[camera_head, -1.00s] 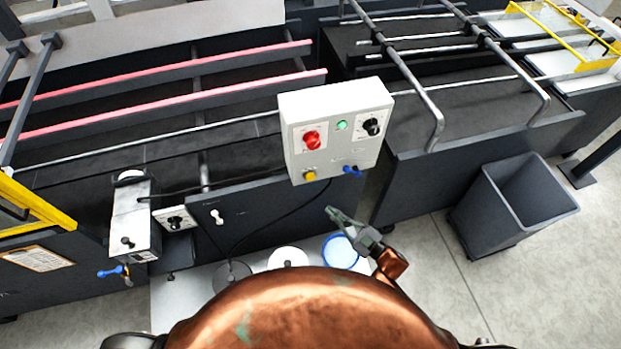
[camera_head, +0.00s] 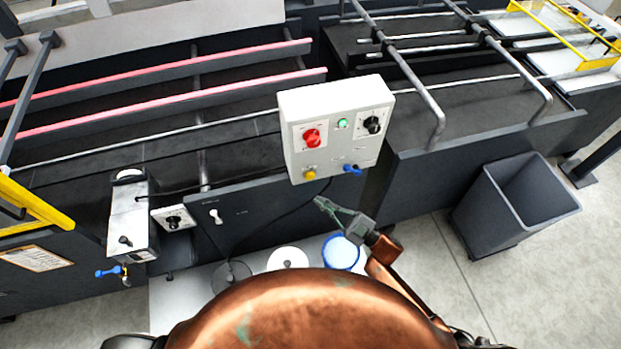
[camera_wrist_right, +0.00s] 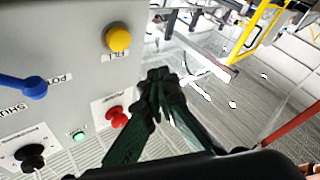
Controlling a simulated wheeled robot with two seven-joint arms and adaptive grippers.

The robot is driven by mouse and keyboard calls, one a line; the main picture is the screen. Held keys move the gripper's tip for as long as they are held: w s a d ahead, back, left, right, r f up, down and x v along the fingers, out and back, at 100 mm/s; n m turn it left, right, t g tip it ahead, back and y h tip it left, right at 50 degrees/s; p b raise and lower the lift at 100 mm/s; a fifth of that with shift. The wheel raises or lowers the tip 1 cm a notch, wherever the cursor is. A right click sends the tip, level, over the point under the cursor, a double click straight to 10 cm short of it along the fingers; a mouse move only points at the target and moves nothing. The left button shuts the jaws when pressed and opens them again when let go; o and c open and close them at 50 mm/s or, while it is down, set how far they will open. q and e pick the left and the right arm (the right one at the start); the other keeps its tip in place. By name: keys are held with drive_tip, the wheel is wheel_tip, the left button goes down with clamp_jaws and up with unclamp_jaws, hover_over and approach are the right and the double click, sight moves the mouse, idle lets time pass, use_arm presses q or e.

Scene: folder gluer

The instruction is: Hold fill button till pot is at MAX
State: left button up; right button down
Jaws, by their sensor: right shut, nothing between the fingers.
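The yellow fill button (camera_head: 310,174) is at the lower left of the white control box (camera_head: 336,108). It also shows in the right wrist view (camera_wrist_right: 118,38), with a label reading FILL beside it. My right gripper (camera_head: 318,202) is shut and empty, a little below the box and apart from the button. In the right wrist view its fingers (camera_wrist_right: 158,78) point toward the area beside the button. The glue pot (camera_head: 131,215) appears to be the white unit at the left; its level is too small to read. My left gripper is not in view.
The box also carries a red knob (camera_head: 312,138), a green light (camera_head: 342,123), a black dial (camera_head: 372,125) and a blue valve handle (camera_head: 352,169). Below stand a white-lidded bucket (camera_head: 288,258) and a blue-rimmed bucket (camera_head: 341,252). A grey bin (camera_head: 515,205) stands at the right.

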sight(310, 176)
drive_tip(key=shift+w+a+b, duration=0.3)
drive_tip(key=shift+w+b, duration=0.05)
drive_tip(key=shift+w, duration=0.55)
drive_tip(key=shift+w+a+b, duration=0.3)
drive_tip(key=shift+w+b, duration=0.05)
drive_tip(key=shift+w, duration=0.6)
drive_tip(key=shift+w+a+b, duration=0.3)
drive_tip(key=shift+w+b, duration=0.05)
drive_tip(key=shift+w, duration=0.55)
drive_tip(key=shift+w, duration=0.1)
drive_tip(key=shift+w+a, duration=0.15)
drive_tip(key=shift+w, duration=0.15)
drive_tip(key=shift+w+a+b, duration=0.1)
drive_tip(key=shift+w+b, duration=0.25)
drive_tip(key=shift+w, duration=0.1)
idle(4.4)
